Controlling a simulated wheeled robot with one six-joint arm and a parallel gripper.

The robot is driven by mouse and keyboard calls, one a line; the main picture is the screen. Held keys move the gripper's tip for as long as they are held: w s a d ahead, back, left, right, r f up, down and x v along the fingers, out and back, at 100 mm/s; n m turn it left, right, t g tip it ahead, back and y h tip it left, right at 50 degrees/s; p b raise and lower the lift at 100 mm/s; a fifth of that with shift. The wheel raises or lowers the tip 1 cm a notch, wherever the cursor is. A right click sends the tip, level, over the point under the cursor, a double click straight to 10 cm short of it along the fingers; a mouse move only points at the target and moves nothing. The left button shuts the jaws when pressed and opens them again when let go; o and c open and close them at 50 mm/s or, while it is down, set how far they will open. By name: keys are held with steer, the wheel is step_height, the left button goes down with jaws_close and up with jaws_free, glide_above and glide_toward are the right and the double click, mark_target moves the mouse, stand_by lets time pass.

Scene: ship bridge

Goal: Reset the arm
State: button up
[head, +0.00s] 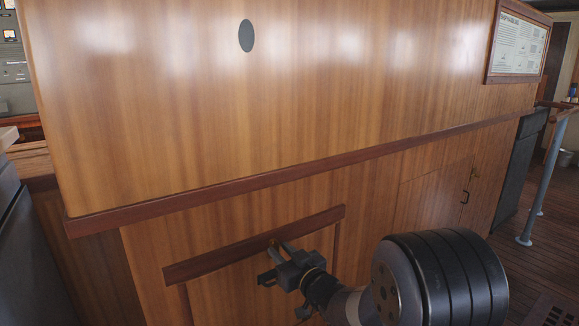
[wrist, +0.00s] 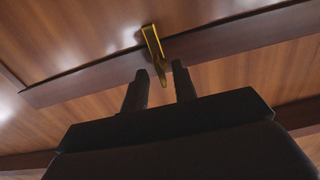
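My arm reaches from the lower right in the head view toward a wood-panelled cabinet (head: 240,130). My gripper (head: 268,262) is close to a dark wooden rail (head: 215,262) on the lower panel. In the wrist view my gripper (wrist: 160,80) has its two dark fingers apart, with a gap between them. A brass hook or latch (wrist: 153,45) on the rail is just beyond the fingertips, in line with the gap. I cannot tell whether the fingers touch it. Nothing shows between the fingers.
A long wooden ledge (head: 300,172) juts out above the gripper. A cabinet door with a dark handle (head: 464,197) is to the right. A framed notice (head: 517,42) hangs at the upper right. A grey railing post (head: 543,180) stands on the plank floor at the right.

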steer(key=v, duration=1)
steer(key=x, duration=1.1)
steer(key=shift+w+a, duration=0.15)
steer(key=shift+n+b, duration=0.55)
steer(key=shift+n, duration=0.45)
steer(key=n+b, duration=0.1)
steer(key=n, duration=0.2)
steer(key=n+b, duration=0.1)
steer(key=n, duration=0.5)
steer(key=shift+n, duration=0.3)
